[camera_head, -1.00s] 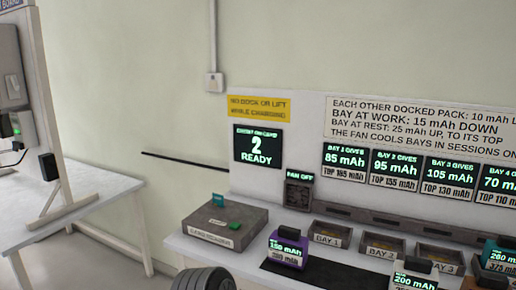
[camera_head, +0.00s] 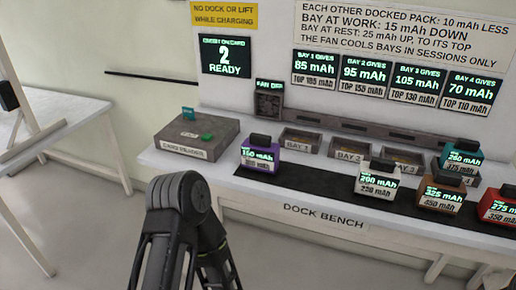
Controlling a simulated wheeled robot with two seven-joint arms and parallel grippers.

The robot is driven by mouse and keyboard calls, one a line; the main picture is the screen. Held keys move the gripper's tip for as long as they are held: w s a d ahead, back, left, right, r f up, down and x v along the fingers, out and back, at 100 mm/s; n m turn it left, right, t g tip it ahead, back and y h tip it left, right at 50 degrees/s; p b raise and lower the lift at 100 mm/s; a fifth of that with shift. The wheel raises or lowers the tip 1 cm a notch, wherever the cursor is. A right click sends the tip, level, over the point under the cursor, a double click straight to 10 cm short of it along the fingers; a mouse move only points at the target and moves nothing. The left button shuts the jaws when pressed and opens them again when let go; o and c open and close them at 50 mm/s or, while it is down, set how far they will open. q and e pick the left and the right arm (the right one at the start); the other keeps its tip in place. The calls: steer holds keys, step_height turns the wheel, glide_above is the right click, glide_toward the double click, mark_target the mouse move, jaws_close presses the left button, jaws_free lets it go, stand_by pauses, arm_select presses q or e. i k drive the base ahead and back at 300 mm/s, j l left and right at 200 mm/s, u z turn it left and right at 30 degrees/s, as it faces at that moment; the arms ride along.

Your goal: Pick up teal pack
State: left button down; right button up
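The teal pack (camera_head: 461,155) stands upright at the right end of the row of bays on the dock bench (camera_head: 230,182). Its lit display reads 260 mAh, and it has a dark handle on top. Neither of my grippers is in view. Only a dark arm link of mine shows at the bottom, left of the middle, well away from the teal pack.
Bays 1 (camera_head: 301,141), 2 (camera_head: 350,150) and 3 (camera_head: 401,160) look empty. A card reader (camera_head: 196,140) stands left; a fan box (camera_head: 268,102) stands behind.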

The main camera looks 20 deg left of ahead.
mark_target(465, 156)
steer(key=u, duration=1.3)
steer(key=k+l, duration=0.2)
steer(key=l, duration=0.2)
steer(key=k+l, duration=0.15)
steer(key=l, duration=0.2)
steer(key=k+l, duration=0.2)
steer(key=l, duration=0.2)
steer(key=k+l, duration=0.15)
steer(key=l, duration=0.2)
